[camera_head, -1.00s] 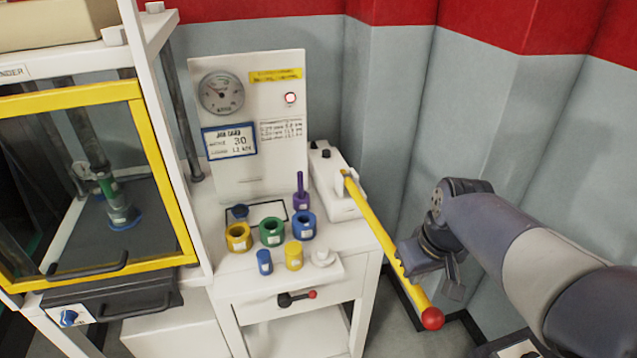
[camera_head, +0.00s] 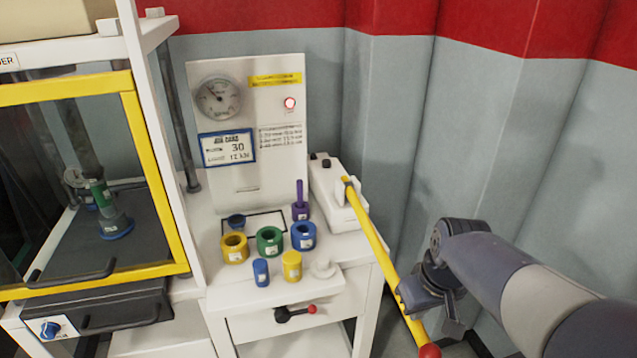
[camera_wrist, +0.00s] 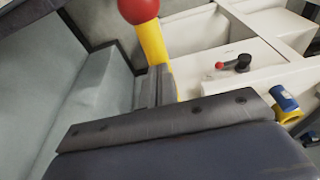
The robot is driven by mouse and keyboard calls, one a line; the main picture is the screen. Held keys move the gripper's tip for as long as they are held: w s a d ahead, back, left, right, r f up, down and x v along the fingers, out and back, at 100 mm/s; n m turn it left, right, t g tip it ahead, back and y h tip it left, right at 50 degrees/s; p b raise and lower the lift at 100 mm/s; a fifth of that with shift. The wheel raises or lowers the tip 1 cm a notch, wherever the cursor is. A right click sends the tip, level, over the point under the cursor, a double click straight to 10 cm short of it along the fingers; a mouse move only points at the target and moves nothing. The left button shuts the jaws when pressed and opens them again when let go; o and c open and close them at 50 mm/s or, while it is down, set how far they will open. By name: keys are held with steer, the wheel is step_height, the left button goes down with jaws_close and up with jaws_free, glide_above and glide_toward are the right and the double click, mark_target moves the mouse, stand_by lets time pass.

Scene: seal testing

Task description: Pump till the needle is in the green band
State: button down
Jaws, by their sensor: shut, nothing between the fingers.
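The yellow pump lever (camera_head: 370,232) slopes down from the white pump block (camera_head: 335,200) toward the front right and ends in a red knob (camera_head: 429,351). My gripper (camera_head: 425,303) is shut and empty, against or just beside the lever above the knob; contact cannot be told. In the wrist view the lever (camera_wrist: 153,45) shows right by my gripper's dark fingers (camera_wrist: 153,88). The round gauge (camera_head: 218,97) is on the white panel, its needle pointing up and left. Its green band is too small to make out.
A job card (camera_head: 228,148) with 30 on it and a red lamp (camera_head: 290,103) are on the panel. Several coloured rings and cylinders, such as the green ring (camera_head: 270,240), stand on the bench. A yellow-framed guard (camera_head: 150,170) is at left; the grey wall is close at right.

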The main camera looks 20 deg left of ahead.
step_height(320, 180, up, 13)
steer(key=p, duration=1.1)
steer(key=shift+w+a+r, duration=0.15)
steer(key=shift+w+r, duration=0.05)
steer(key=shift+w, duration=0.05)
steer(key=shift+f+b, duration=0.45)
steer(key=shift+f, duration=0.4)
steer(key=s+d+r+p, duration=0.2)
steer(key=s+r+p, duration=0.1)
steer(key=r, duration=0.6)
steer(key=shift+s, duration=0.15)
stand_by(0.3)
steer(key=shift+d, duration=0.1)
